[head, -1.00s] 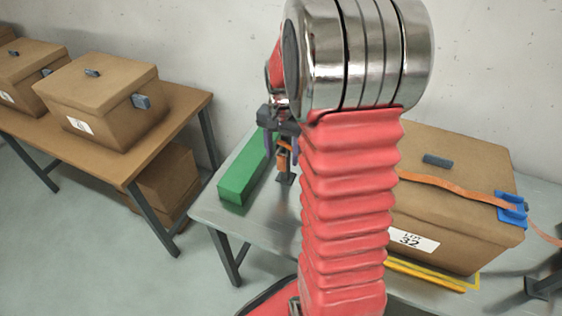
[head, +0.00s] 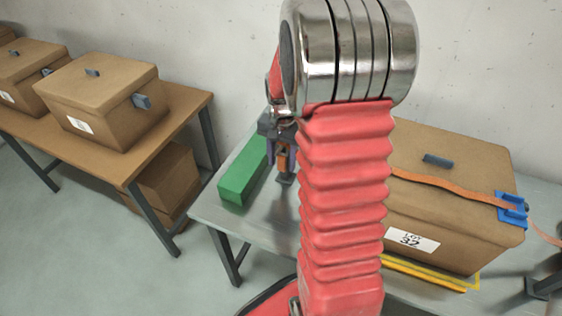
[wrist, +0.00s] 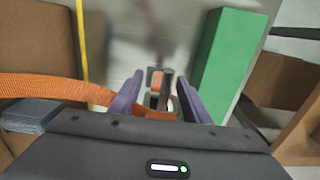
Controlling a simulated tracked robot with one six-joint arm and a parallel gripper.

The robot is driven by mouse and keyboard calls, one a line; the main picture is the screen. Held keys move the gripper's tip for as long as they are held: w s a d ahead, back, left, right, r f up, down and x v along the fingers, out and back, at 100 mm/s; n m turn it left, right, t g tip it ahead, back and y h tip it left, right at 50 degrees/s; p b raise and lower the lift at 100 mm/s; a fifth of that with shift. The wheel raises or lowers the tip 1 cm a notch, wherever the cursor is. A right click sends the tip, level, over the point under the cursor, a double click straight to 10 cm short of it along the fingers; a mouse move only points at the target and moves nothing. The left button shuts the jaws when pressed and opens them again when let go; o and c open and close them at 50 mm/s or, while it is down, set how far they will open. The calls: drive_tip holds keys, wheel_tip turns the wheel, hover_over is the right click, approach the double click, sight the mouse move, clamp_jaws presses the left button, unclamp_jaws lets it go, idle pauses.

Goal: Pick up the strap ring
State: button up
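An orange strap (head: 455,187) runs over the lid of the box marked 32 (head: 440,240) and passes behind my arm. In the wrist view the strap (wrist: 50,87) comes in from the left and reaches between my fingers. A small dark grey holder with an orange part (wrist: 157,80) stands just beyond the fingertips; I cannot make out the ring clearly. My gripper (head: 283,162), with purple fingers pointing down, is above the grey table beside the green block. In the wrist view my gripper (wrist: 158,92) has its fingers apart, on either side of the strap's end. Contact cannot be told.
A long green block (head: 240,181) lies close beside my gripper on the grey table (head: 225,215). A blue buckle (head: 512,210) sits on the box's right edge. Yellow marking (head: 430,275) lines the box's front. A brown table with boxes (head: 125,172) stands left.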

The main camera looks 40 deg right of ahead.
drive_tip(key=c, duration=0.8)
drive_tip(key=shift+r, duration=0.5)
drive_tip(key=s+a, duration=0.4)
drive_tip(key=a, duration=0.3)
drive_tip(key=s+a, duration=0.5)
drive_tip(key=a, duration=0.3)
drive_tip(key=shift+a+r, duration=0.25)
drive_tip(key=w+a+n, duration=0.3)
drive_tip(key=w+n, duration=0.3)
drive_tip(key=w, duration=0.4)
drive_tip(key=w+a+n, duration=0.3)
drive_tip(key=w+n, duration=0.3)
drive_tip(key=w, duration=0.5)
drive_tip(key=shift+a+r, duration=0.35)
drive_tip(key=shift+r, duration=0.05)
drive_tip(key=shift+s, duration=0.15)
